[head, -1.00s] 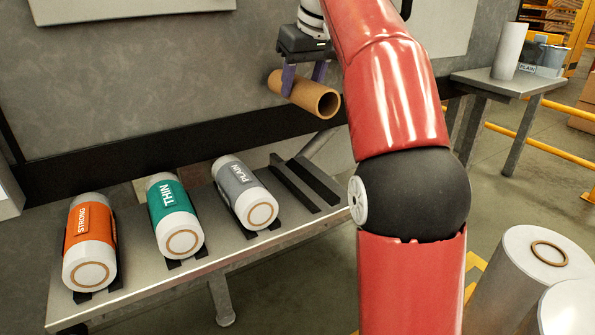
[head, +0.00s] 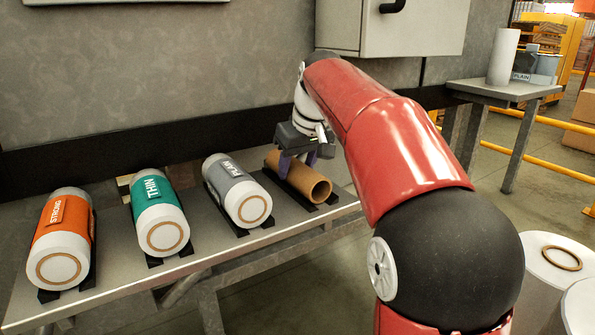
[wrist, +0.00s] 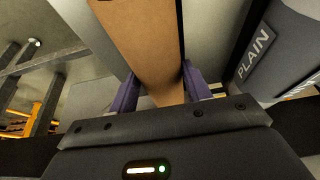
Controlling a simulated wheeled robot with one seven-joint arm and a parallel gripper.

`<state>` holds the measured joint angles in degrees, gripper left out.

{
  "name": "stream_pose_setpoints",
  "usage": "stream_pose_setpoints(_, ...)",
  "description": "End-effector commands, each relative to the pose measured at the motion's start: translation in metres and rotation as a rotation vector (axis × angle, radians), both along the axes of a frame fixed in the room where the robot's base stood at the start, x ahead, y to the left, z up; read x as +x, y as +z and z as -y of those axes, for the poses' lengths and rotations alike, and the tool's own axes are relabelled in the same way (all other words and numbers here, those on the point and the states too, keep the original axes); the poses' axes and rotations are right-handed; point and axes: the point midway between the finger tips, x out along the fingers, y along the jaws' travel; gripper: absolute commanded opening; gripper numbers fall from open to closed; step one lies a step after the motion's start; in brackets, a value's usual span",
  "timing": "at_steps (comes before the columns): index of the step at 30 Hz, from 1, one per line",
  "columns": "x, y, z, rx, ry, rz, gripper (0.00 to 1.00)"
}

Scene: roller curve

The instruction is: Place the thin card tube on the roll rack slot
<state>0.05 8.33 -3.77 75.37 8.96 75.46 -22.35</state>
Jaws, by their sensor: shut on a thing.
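The thin card tube (head: 300,178) is a brown hollow tube. In the head view it lies at the black rails of the right-hand roll rack slot (head: 329,203), with its open end facing the front. My gripper (head: 298,161) is above it with its purple fingers down on both sides, shut on the tube. In the wrist view the tube (wrist: 150,45) runs between the two fingers (wrist: 158,92). I cannot tell whether the tube rests fully on the rails.
Three wrapped rolls lie on the rack to the left: orange STRONG (head: 62,240), teal THIN (head: 158,212) and grey PLAIN (head: 237,188). PLAIN is close beside the tube. A side table (head: 505,92) stands at the back right. White rolls (head: 555,265) stand at the lower right.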

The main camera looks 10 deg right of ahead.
Motion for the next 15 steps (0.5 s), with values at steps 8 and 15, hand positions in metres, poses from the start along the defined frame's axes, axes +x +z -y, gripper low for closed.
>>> stream_pose_setpoints(8,0.0001,-0.0022,0.0000,0.000,0.000,0.001,0.52)
stream_pose_setpoints(15,0.0001,-0.0022,0.0001,0.000,0.000,0.001,0.70)
